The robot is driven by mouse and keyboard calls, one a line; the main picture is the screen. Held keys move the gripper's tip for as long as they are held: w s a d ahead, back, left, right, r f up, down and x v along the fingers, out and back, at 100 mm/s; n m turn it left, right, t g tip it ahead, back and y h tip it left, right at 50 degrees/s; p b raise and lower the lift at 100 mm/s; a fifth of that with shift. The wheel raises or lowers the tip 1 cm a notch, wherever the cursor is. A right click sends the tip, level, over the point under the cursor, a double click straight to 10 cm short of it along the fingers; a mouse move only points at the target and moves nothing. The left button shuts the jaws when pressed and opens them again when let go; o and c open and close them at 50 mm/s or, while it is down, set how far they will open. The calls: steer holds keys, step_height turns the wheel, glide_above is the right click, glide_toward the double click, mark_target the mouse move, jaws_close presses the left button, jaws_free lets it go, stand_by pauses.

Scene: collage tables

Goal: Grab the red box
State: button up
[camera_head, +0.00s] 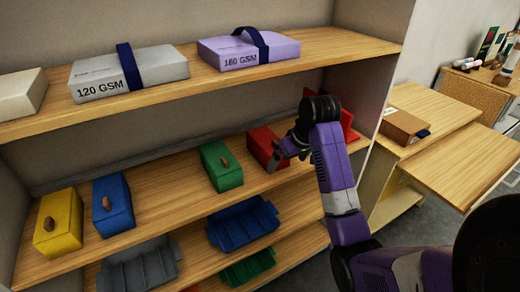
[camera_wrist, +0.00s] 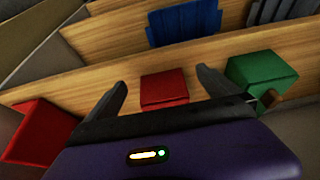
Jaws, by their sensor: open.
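A red box (camera_head: 262,146) sits on the middle shelf, right of the green box, partly covered by my gripper (camera_head: 288,158) in the head view. My gripper is open and empty, pointing at the shelf. In the wrist view a red box (camera_wrist: 165,87) shows between the two spread fingers of my gripper (camera_wrist: 162,80), with space on both sides. A second red object (camera_head: 348,120) stands by the shelf's right wall, partly hidden behind my arm. A large red object (camera_wrist: 38,132) also shows at the left of the wrist view.
The green box (camera_head: 221,167) is close beside the red box; it also shows in the wrist view (camera_wrist: 258,70). Blue (camera_head: 113,205) and yellow (camera_head: 58,222) boxes stand further left. Paper packs (camera_head: 130,75) lie on the shelf above. Blue (camera_head: 243,224) and grey trays are below.

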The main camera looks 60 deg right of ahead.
mark_target(269, 141)
steer(key=w+d, duration=0.1)
steer(key=w, duration=0.1)
steer(key=w+d+p, duration=0.1)
steer(key=w+d, duration=0.1)
steer(key=w, duration=0.1)
steer(key=w+d, duration=0.2)
steer(key=shift+w+r, duration=0.1)
steer(key=shift+w, duration=0.2)
steer(key=w, duration=0.1)
steer(key=w+d+p, duration=0.1)
steer(key=shift+w+d, duration=0.25)
steer(key=shift+w, duration=0.1)
steer(key=shift+x, duration=1.5)
steer(key=shift+s, duration=0.15)
steer(key=shift+c, duration=0.2)
steer(key=c, duration=1.4)
